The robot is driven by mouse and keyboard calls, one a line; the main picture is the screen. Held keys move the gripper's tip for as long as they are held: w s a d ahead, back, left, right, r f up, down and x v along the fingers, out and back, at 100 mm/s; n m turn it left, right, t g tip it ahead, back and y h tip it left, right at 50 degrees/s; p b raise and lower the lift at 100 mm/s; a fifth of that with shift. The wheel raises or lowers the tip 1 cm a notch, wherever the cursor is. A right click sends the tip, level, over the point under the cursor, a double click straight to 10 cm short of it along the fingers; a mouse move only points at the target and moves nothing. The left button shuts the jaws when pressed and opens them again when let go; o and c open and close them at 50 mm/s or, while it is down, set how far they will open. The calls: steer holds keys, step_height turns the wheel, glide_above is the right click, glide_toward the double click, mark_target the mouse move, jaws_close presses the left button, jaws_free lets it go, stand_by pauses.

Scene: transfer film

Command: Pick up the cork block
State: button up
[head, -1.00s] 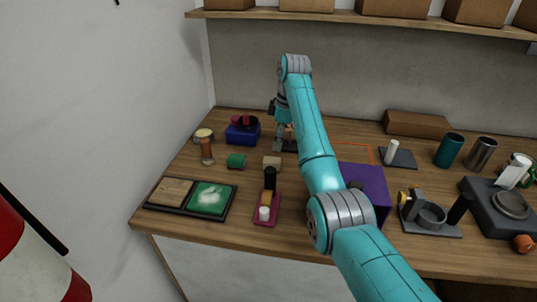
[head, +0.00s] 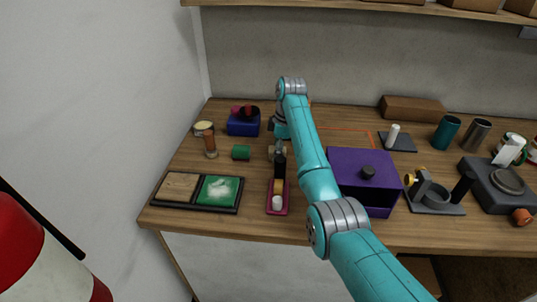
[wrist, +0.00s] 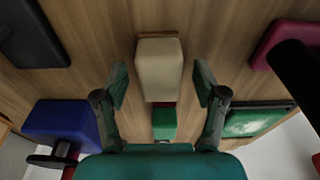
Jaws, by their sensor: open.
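The cork block (wrist: 159,68) is a pale tan block on the wooden table. In the wrist view it lies between the two fingers of my gripper (wrist: 160,84), with a gap on each side. In the head view my gripper (head: 279,152) is low over the block's spot, behind the pink tray, and mostly hides the block. My gripper is open and holds nothing.
A pink tray (head: 269,209) with a tall black item stands in front. A blue box (head: 243,126) is behind left, a purple box (head: 345,170) to the right. A green-and-tan tray (head: 197,207) lies front left.

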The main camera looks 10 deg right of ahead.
steer(key=shift+f, duration=0.4)
steer(key=c, duration=1.3)
steer(key=shift+o, duration=0.2)
steer(key=shift+r, duration=0.15)
